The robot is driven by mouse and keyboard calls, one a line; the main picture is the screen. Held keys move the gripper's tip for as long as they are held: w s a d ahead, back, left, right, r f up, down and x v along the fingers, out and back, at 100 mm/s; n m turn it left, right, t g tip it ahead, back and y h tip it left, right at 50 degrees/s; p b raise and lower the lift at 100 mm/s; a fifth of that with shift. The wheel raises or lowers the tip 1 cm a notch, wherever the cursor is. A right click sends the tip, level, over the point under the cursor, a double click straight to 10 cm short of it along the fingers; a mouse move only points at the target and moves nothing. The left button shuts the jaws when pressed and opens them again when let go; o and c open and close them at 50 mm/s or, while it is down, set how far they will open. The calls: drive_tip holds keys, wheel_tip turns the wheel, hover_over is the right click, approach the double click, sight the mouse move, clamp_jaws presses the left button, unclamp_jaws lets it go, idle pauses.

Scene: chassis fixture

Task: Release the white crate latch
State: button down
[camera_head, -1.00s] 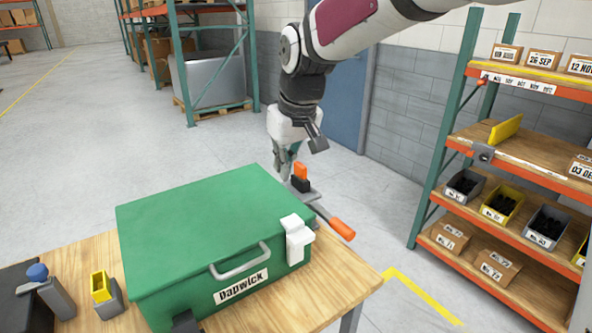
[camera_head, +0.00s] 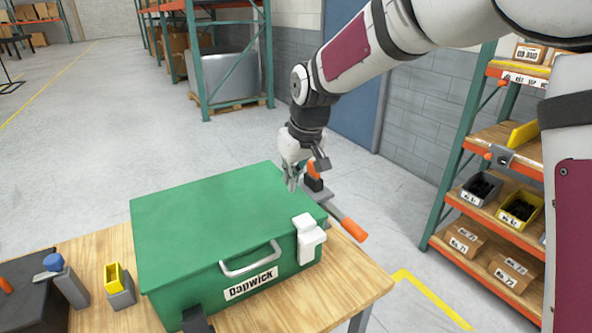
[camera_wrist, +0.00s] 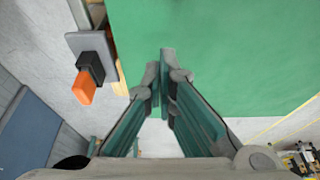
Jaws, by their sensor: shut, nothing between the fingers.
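The white latch (camera_head: 309,238) is on the front right corner of the green crate (camera_head: 205,222), hooked over the lid edge and running down the front. The lid lies flat and closed. My gripper (camera_head: 292,183) is shut and empty, over the back right part of the crate, behind and apart from the latch. In the wrist view the fingertips (camera_wrist: 163,68) meet above the green lid (camera_wrist: 220,45). I cannot tell how high they are above it. The latch does not show in the wrist view.
An orange-handled clamp (camera_head: 350,230) stands right of the crate, close to my gripper; its black and orange block shows in the wrist view (camera_wrist: 88,80). A blue-knobbed fixture (camera_head: 62,275) and yellow-topped block (camera_head: 117,283) are left on the wooden table (camera_head: 95,247). Shelves (camera_head: 500,150) stand right.

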sight(303, 214)
drive_tip(key=x, duration=0.5)
drive_tip(key=shift+f, duration=0.2)
drive_tip(key=shift+s+d+r+p, duration=0.2)
drive_tip(key=shift+s+d+p, duration=0.2)
drive_tip(key=shift+s, duration=0.15)
drive_tip(key=shift+s+d+r+p, duration=0.15)
drive_tip(key=shift+s+d+p, duration=0.15)
drive_tip(key=shift+s, duration=0.3)
drive_tip(key=shift+s+d+f, duration=0.2)
drive_tip(key=shift+s+d, duration=0.2)
drive_tip(key=shift+s, duration=0.15)
drive_tip(key=shift+s+d+r, duration=0.1)
drive_tip(key=shift+s+d+r+p, duration=0.1)
drive_tip(key=shift+s+d+p, duration=0.15)
drive_tip(key=shift+p, duration=0.1)
drive_tip(key=shift+s, duration=0.1)
drive_tip(key=shift+s+d+r+p, duration=0.2)
drive_tip(key=shift+s+d+p, duration=0.3)
drive_tip(key=shift+s, duration=0.35)
drive_tip(key=s+d+f+p, duration=0.3)
drive_tip(key=s+d, duration=0.3)
drive_tip(key=s, duration=0.2)
drive_tip(key=shift+s+f+p, duration=0.2)
drive_tip(key=shift+s+p, duration=0.2)
